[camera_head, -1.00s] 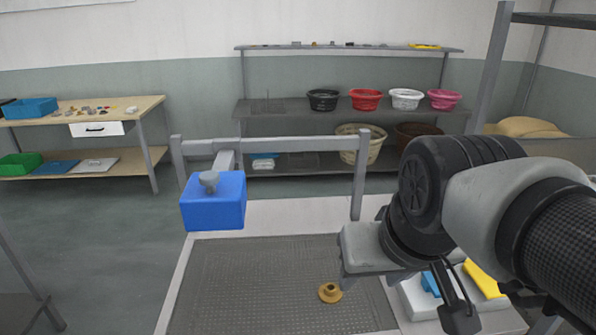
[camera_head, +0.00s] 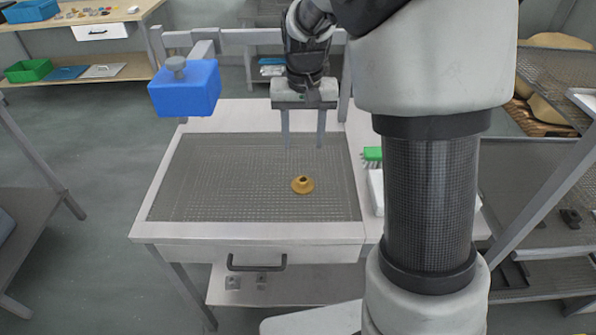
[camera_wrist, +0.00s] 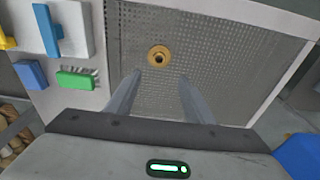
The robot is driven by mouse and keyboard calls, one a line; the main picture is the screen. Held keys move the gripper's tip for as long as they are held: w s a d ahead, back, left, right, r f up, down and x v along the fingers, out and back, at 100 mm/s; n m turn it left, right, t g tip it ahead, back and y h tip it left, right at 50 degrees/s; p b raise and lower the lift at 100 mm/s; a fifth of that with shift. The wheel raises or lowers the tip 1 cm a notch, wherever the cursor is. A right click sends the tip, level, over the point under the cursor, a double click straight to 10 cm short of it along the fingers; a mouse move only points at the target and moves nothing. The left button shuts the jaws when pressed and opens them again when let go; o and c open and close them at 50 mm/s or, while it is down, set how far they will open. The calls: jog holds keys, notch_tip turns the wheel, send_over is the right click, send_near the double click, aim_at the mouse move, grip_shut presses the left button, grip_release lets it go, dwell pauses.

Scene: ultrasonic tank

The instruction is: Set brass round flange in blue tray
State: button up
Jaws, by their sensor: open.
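The brass round flange (camera_head: 303,186) stands on the perforated mesh floor of the tank bench, its hub upward. The wrist view shows it (camera_wrist: 159,55) just beyond and between my fingertips. My gripper (camera_head: 304,147) is open and empty, pointing down above the mesh, apart from the flange; its two fingers also show in the wrist view (camera_wrist: 160,74). A flat blue tray (camera_head: 62,74) lies on the lower shelf of the wooden table at the far left, and a deeper blue bin (camera_head: 30,11) is on that table's top, partly cut off.
A blue box with a grey knob (camera_head: 185,90) hangs on a post at the bench's back left. A green bin (camera_head: 33,70) sits beside the flat blue tray. A green brush (camera_wrist: 76,80) lies right of the mesh in the head view. Shelving stands at the right.

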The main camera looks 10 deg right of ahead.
aim_at(303, 179)
jog(key=f, duration=0.5)
jog(key=w+f+b, duration=0.1)
jog(key=f, duration=0.4)
jog(key=w+f, duration=0.1)
jog(key=f, duration=0.4)
jog(key=shift+d+b, duration=0.3)
grip_shut()
